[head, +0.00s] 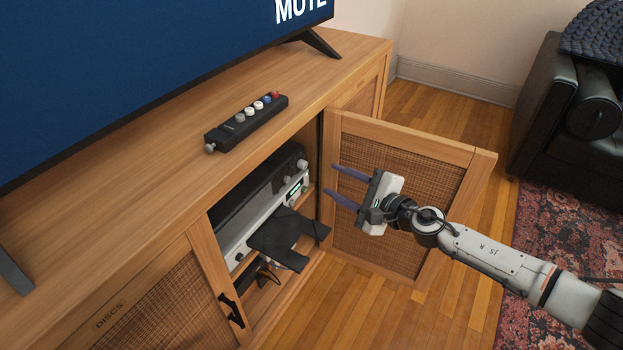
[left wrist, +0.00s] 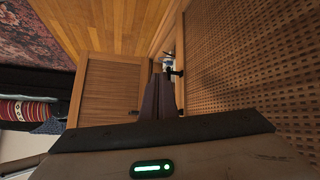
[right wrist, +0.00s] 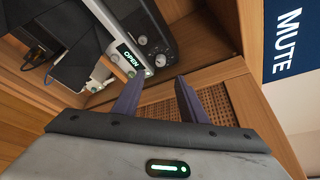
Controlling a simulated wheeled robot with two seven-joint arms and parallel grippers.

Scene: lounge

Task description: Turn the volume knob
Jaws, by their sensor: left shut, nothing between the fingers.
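In the cabinet's open bay stands a silver audio unit (head: 237,242) with a green-lit display and small round knobs at its right end. A dark unit with a knob (head: 302,164) sits above it. In the right wrist view the silver unit's display (right wrist: 130,58) reads OPEN, with a knob (right wrist: 149,72) beside it. I cannot read which knob is volume. My right gripper (head: 329,179) is open and empty, in front of the bay's right end, apart from the knobs. My left gripper (left wrist: 160,86) is shut and empty, beside a woven cabinet door; the head view does not show it.
The open woven door (head: 390,262) stands behind my right gripper. A dark flat piece (head: 285,236) covers part of the silver unit's front. A black box with coloured buttons (head: 247,122) lies on the cabinet top (head: 160,165). The television (head: 130,70) shows MUTE.

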